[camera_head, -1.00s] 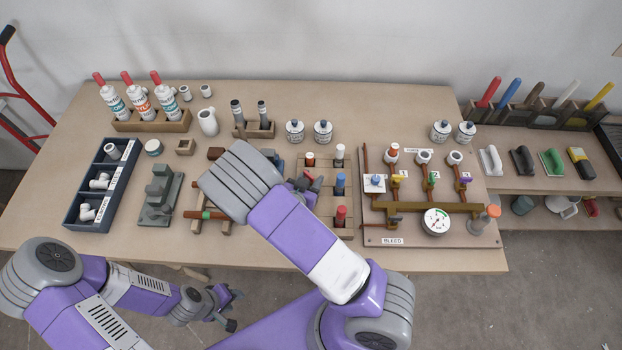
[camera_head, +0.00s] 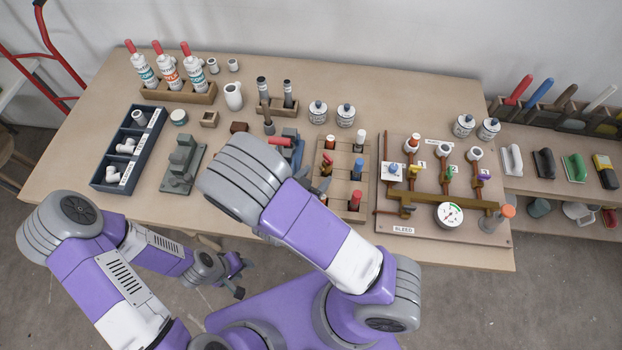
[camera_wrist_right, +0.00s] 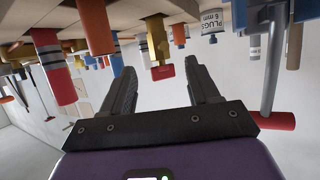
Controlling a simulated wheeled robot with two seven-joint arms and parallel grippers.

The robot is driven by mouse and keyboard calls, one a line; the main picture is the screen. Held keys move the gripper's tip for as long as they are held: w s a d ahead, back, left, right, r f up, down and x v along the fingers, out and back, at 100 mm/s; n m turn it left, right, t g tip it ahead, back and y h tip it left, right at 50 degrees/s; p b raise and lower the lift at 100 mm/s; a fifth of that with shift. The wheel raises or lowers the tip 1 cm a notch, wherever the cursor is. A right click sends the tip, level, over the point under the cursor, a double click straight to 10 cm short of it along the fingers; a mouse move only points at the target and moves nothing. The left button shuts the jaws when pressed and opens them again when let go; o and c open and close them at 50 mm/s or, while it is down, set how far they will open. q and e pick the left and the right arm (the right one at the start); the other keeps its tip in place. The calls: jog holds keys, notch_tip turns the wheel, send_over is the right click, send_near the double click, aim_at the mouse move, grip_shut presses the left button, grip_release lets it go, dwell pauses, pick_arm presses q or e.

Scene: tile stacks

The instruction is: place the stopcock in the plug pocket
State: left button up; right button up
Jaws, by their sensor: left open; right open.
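A brass-coloured piece with a red handle, which looks like the stopcock (camera_wrist_right: 158,50), shows ahead of my right gripper (camera_wrist_right: 163,88) in the right wrist view. The right fingers are apart with nothing between their tips. In the head view the red and brass piece (camera_head: 326,166) stands at the left side of a wooden pocketed block (camera_head: 342,184), beside coloured plugs. Which pocket is the plug pocket I cannot tell. My left gripper (camera_head: 238,278) is open and empty off the table's front edge.
The bleed panel (camera_head: 392,222) with valves and a gauge (camera_head: 449,214) lies right of the block. White jars (camera_head: 345,115) stand behind it. A dark fittings tray (camera_head: 110,170) and grey fixture (camera_head: 182,165) are at left.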

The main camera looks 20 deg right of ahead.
jog(key=shift+v, duration=1.25)
